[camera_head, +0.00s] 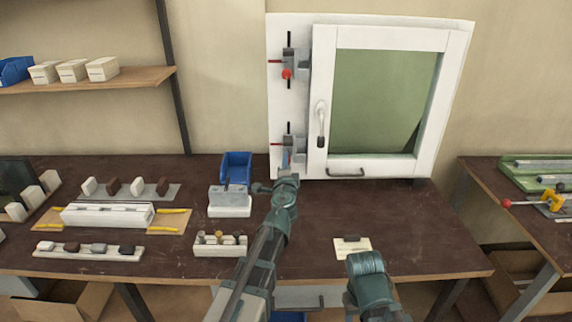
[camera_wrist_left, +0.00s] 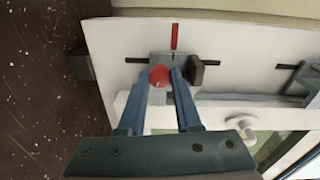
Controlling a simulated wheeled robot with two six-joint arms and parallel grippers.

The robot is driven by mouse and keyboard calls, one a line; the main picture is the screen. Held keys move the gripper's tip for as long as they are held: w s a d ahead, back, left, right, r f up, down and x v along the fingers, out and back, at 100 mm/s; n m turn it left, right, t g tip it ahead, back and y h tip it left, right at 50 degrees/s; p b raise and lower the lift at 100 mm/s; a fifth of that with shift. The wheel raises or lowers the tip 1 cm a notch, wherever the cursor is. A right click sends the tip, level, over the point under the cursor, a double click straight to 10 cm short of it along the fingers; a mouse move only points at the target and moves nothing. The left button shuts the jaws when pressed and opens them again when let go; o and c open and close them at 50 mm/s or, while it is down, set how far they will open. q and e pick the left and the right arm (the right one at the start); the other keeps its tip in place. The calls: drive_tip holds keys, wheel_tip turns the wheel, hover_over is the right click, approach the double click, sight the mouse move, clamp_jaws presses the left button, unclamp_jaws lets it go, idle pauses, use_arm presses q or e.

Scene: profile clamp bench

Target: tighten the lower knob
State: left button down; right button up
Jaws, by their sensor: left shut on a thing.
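The lower clamp (camera_head: 298,146) is a grey block on the white board beside the window frame, with red and dark bars. Its round red lower knob (camera_wrist_left: 159,77) shows in the left wrist view between the two blue fingers of my left gripper (camera_wrist_left: 160,84). That gripper (camera_head: 287,163) is shut on the knob. In the head view the gripper mostly hides this knob. The upper clamp (camera_head: 293,58) with its red knob (camera_head: 287,74) is higher on the board. My right gripper is out of sight; only part of the right arm shows.
The white window frame (camera_head: 318,95) with a dark handle stands right of the clamps. A blue bin (camera_head: 236,167), a white-based grey block (camera_head: 230,200) and a rack of small parts (camera_head: 220,244) are left of my arm. The dark tabletop (camera_head: 400,220) is mostly clear on the right.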

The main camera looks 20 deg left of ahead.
use_arm(q)
drive_tip(key=shift+m, duration=0.5)
drive_tip(key=c, duration=0.6)
unclamp_jaws()
